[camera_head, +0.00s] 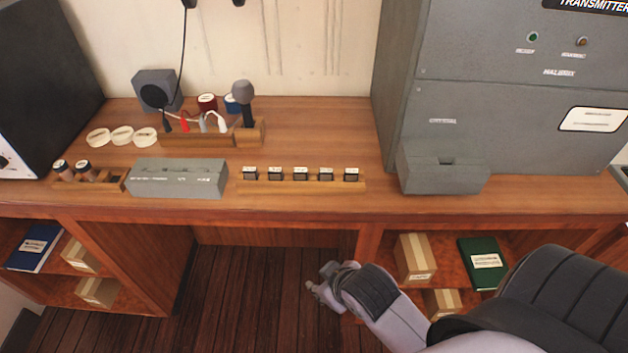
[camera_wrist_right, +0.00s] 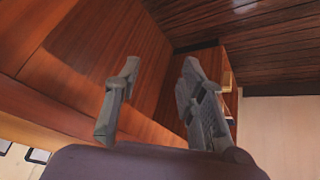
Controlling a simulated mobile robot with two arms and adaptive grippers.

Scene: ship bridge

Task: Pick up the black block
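Several small black blocks (camera_head: 300,175) with white tops stand in a row on a wooden rack (camera_head: 240,186) near the desk's front edge. Which one is meant I cannot tell. My right gripper (camera_head: 318,288) is in front of the desk and below its top, apart from the blocks. In the right wrist view my right gripper (camera_wrist_right: 160,68) has its two fingers spread with nothing between them. Dark pieces with pale faces, probably some of the blocks (camera_wrist_right: 38,156), show at the lower left there. My left gripper is in no view.
A grey slotted box (camera_head: 178,180) stands left of the rack, and a grey cabinet (camera_head: 500,120) stands right. A microphone (camera_head: 243,95) and plugs are behind. The desk's front edge (camera_head: 300,212) lies between my right gripper and the blocks. Shelves below hold cartons (camera_head: 414,258).

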